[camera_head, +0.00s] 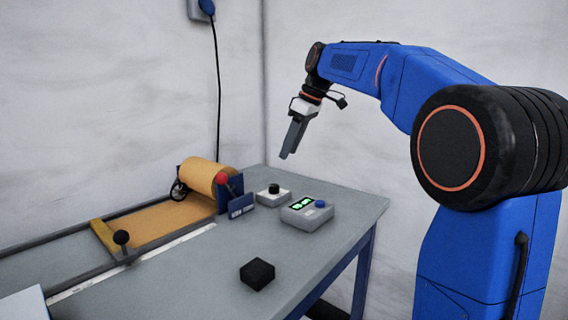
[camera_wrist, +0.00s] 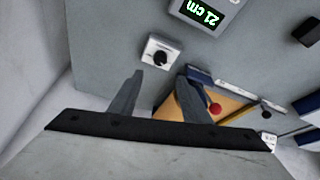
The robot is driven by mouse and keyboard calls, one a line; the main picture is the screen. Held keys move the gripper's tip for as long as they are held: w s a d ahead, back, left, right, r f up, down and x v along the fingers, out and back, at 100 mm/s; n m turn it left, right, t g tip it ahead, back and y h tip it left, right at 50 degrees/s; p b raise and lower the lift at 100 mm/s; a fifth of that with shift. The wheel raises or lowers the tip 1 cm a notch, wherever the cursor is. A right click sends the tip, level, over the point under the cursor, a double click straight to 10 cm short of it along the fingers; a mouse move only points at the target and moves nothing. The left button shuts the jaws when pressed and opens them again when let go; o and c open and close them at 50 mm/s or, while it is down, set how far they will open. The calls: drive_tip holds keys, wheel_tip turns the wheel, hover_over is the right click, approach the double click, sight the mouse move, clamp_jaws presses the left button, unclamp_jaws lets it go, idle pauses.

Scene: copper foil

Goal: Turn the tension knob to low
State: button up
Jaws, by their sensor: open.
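The knob is a black round knob (camera_head: 274,187) on a small light-grey box (camera_head: 273,199) on the table, beside the foil roll. In the wrist view the black knob (camera_wrist: 160,59) sits on its pale box (camera_wrist: 149,49), just beyond the gap between my fingertips. The marks on the box are too small to read, and I cannot tell the knob's setting. My gripper (camera_head: 287,155) is in the air above the back of the table, pointing down and holding nothing. In the wrist view the two fingers of my gripper (camera_wrist: 159,76) are spread apart, not touching the knob.
A grey box with a green display (camera_head: 307,213) and blue button stands right of the knob; its display reads "21 cm" in the wrist view (camera_wrist: 207,14). The copper roll (camera_head: 205,176) and a red ball-topped lever (camera_head: 221,178) are left. A black block (camera_head: 257,273) lies in front.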

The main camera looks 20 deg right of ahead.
drive_tip(key=shift+v, duration=2.4)
